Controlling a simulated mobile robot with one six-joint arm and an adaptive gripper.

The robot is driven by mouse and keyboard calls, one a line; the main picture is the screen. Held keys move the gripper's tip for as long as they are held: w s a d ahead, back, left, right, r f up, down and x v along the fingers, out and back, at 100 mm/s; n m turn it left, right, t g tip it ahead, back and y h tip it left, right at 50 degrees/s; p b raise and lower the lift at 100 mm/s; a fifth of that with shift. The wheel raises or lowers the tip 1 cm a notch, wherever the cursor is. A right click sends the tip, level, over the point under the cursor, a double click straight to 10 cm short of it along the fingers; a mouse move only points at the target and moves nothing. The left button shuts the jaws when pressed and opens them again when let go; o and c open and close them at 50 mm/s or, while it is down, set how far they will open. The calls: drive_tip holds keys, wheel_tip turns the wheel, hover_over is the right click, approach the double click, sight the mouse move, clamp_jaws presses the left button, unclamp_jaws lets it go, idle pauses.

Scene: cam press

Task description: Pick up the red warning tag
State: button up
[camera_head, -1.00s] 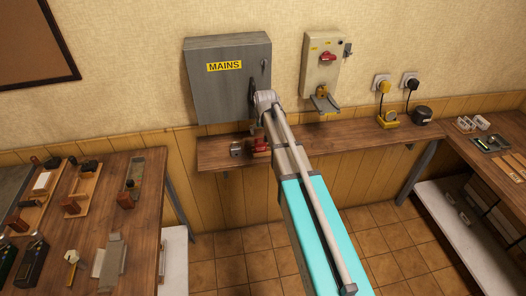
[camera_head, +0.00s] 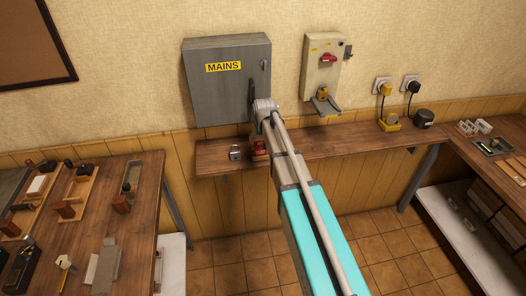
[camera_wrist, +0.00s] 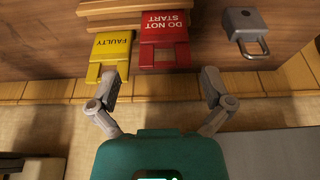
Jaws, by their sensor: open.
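The red warning tag (camera_wrist: 164,48), lettered DO NOT START, shows upside down in the wrist view, with its lower end standing out from a wooden holder. In the head view a red shape (camera_head: 259,147) shows on the wall shelf under the MAINS box, partly hidden by my arm. My gripper (camera_wrist: 161,82) is open and empty. Its two fingertips lie on either side of the red tag's line, short of it in the picture, with no contact visible. The left fingertip appears close to the yellow FAULTY tag (camera_wrist: 109,52).
A grey padlock (camera_wrist: 246,33) lies right of the red tag; it also shows on the wall shelf (camera_head: 215,163) in the head view. The wooden holder (camera_wrist: 122,14) stands behind the tags. The grey MAINS box (camera_head: 225,95) hangs above. A cream switch box (camera_head: 322,65) is right of it.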

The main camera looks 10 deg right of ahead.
drive_tip(key=shift+a+b+x, duration=0.2)
drive_tip(key=shift+b+x, duration=2.2)
drive_tip(key=shift+x, duration=0.25)
drive_tip(key=shift+r, duration=0.1)
drive_tip(key=c, duration=1)
drive_tip(key=shift+c, duration=0.2)
drive_tip(key=shift+w+r, duration=0.1)
drive_tip(key=shift+r, duration=0.05)
wheel_tip(320, 180, up, 3)
drive_tip(key=p, duration=0.3)
drive_tip(key=s+d+r+p, duration=0.8)
drive_tip(key=d+r+p, duration=0.1)
drive_tip(key=d+p, duration=0.1)
drive_tip(key=shift+s+d+r, duration=0.35)
drive_tip(key=shift+s+d, duration=0.05)
drive_tip(key=shift+d, duration=0.05)
